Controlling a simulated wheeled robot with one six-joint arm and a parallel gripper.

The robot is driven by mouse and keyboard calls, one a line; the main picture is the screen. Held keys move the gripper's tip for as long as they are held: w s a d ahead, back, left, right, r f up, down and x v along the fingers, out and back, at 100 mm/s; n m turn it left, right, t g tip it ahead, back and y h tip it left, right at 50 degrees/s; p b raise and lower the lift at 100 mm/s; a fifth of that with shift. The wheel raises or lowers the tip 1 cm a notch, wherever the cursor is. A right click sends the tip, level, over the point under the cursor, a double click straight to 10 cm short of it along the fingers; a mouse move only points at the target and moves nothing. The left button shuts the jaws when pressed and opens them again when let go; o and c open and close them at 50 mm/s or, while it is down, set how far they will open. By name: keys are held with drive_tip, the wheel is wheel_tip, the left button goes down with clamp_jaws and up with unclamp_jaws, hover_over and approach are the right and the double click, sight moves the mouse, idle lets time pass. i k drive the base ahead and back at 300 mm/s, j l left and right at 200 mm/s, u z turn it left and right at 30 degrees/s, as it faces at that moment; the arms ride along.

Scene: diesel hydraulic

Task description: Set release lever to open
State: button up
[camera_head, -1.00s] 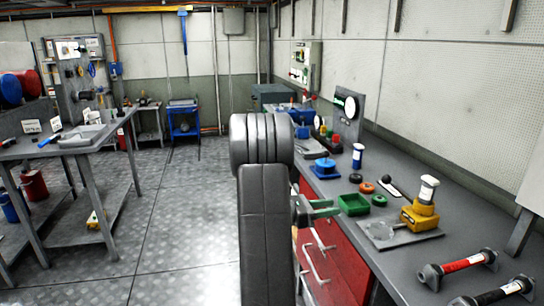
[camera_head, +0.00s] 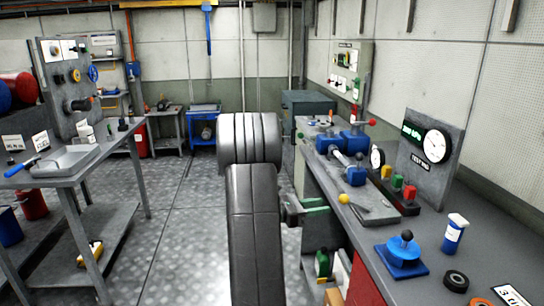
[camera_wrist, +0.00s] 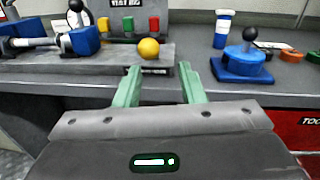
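A lever with a yellow ball knob (camera_head: 343,198) stands at the front edge of the test rig on the bench; it also shows in the wrist view as a yellow ball (camera_wrist: 149,48), just above a dark label I cannot read. I cannot tell for certain that it is the release lever. A lever with a red ball (camera_head: 371,122) rises behind it by the blue pump (camera_head: 354,141). My gripper (camera_wrist: 162,84) is open and empty, its green fingers pointing toward the bench front, with the yellow ball beyond and between them. In the head view my arm partly hides the gripper.
Yellow, green and red buttons (camera_head: 397,183) and a gauge panel (camera_head: 430,155) stand on the rig. A blue-based valve with a black knob (camera_head: 404,249) and a white-blue bottle (camera_head: 454,232) sit on the bench (camera_head: 478,221) to the right. The floor (camera_head: 186,220) left of my arm is clear.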

sight(300, 135)
drive_tip(key=i+u, duration=0.1)
drive_tip(key=i, duration=0.5)
drive_tip(key=i+l+u, duration=0.1)
drive_tip(key=i, duration=0.55)
drive_tip(key=i+l+u, duration=0.1)
drive_tip(key=i, duration=0.5)
